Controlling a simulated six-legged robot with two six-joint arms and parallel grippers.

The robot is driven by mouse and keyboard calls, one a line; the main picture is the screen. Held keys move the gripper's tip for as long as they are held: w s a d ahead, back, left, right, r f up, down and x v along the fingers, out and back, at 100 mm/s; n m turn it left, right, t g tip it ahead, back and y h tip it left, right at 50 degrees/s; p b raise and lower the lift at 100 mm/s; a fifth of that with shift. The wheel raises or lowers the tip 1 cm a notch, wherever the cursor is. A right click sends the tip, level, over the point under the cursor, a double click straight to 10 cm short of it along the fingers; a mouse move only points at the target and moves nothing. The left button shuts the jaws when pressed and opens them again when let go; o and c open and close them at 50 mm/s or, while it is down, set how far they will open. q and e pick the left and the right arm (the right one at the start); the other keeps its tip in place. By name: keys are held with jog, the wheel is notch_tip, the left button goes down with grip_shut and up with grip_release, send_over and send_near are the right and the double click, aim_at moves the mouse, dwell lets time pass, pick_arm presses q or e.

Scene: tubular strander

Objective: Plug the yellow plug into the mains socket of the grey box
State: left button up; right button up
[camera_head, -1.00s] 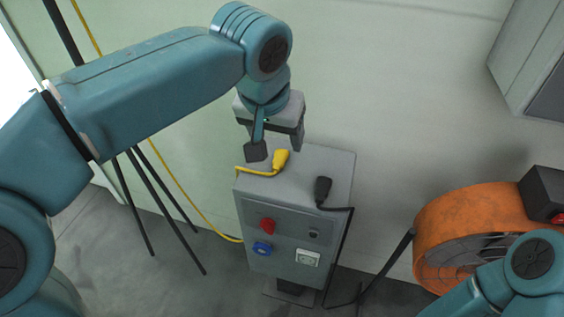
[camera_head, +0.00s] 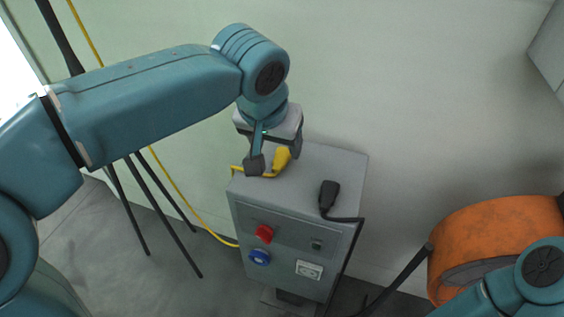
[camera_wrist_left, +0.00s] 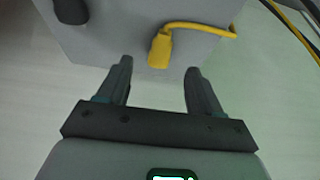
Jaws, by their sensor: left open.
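The yellow plug (camera_head: 282,157) lies on top of the grey box (camera_head: 309,162), with its yellow cable running off to the left. My left gripper (camera_head: 274,163) is open at the box's top, close to the plug. In the left wrist view the two fingers (camera_wrist_left: 155,72) are apart, and the yellow plug (camera_wrist_left: 160,50) sits just beyond them, roughly between their tips. The box's front has a white socket (camera_head: 309,270) at the lower right, a blue round socket (camera_head: 259,257) and a red round one (camera_head: 264,234). My right gripper is not in view.
A black plug (camera_head: 328,195) with a black cable lies on the box top to the right of the yellow one. An orange reel (camera_head: 490,240) stands at the right. Dark stand legs (camera_head: 165,215) stand left of the box. The wall is behind.

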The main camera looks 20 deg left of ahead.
aim_at(281, 156)
pick_arm(q)
jog(key=shift+w+f+b, duration=0.2)
jog(key=shift+f+b, duration=0.1)
jog(key=shift+f, duration=0.35)
jog(key=b+x, duration=0.2)
jog(key=x, duration=0.2)
jog(key=shift+w+f, duration=0.1)
jog(key=shift+w, duration=0.1)
jog(key=c, duration=1)
jog(key=shift+c, duration=0.8)
jog(key=shift+r, duration=0.2)
